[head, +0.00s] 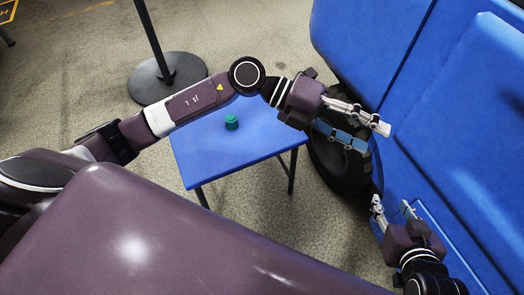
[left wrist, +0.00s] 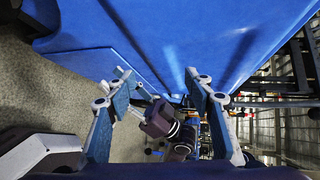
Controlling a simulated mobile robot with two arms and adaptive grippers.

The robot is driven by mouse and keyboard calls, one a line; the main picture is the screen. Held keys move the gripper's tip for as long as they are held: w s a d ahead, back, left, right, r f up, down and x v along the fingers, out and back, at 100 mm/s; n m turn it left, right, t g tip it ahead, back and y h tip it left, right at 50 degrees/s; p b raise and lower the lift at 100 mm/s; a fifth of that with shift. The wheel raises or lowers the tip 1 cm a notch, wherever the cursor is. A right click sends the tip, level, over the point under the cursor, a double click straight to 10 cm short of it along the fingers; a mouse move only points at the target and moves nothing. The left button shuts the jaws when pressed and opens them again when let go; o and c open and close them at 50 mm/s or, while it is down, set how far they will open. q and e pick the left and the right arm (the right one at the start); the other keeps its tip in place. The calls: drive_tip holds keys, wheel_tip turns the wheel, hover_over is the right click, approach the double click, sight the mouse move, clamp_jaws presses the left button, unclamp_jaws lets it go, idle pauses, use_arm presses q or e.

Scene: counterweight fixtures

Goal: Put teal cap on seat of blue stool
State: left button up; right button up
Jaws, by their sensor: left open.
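The teal cap (head: 232,122) stands on the seat of the blue stool (head: 205,162) in the head view. The seat is bare around it, and nothing grips the cap. My left gripper (head: 377,138) is open and empty, to the right of the stool and close to the big blue vehicle body. Its two spread fingers also show in the left wrist view (left wrist: 158,82). My right gripper (head: 391,205) is lower right, beside the blue body, with its fingers apart and nothing seen between them. My left arm crosses above the far edge of the stool and hides part of it.
The blue vehicle body (head: 455,115) fills the right side, with a dark tire (head: 335,165) beneath it near the stool. A black post on a round base (head: 165,78) stands behind the stool. Open floor (head: 60,90) lies at the left.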

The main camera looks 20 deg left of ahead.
use_arm(q)
wheel_tip(320, 180, up, 10)
drive_tip(key=w+d+n+t+h, duration=0.1)
drive_tip(key=n+t+h, duration=0.4)
drive_tip(key=n+t, duration=0.1)
drive_tip(key=w+a+n+t+y, duration=0.6)
drive_tip(key=a+n+t+y, duration=0.6)
drive_tip(key=n, duration=0.5)
drive_tip(key=s+a+f+n+g+y, duration=0.1)
drive_tip(key=a+f+n+y, duration=0.25)
drive_tip(key=f, duration=0.25)
drive_tip(key=a+f+n+g+y, duration=0.1)
drive_tip(key=a+f+n+y, duration=0.15)
drive_tip(key=f+n, duration=0.2)
drive_tip(key=s+a+f+n+g, duration=0.2)
drive_tip(key=s+f+g, duration=0.4)
drive_tip(key=s+f, duration=0.5)
wheel_tip(320, 180, down, 3)
drive_tip(key=shift+a+f+n+g, duration=0.15)
drive_tip(key=shift+a+n+g, duration=0.15)
drive_tip(key=shift+a, duration=0.15)
drive_tip(key=shift+s, duration=0.1)
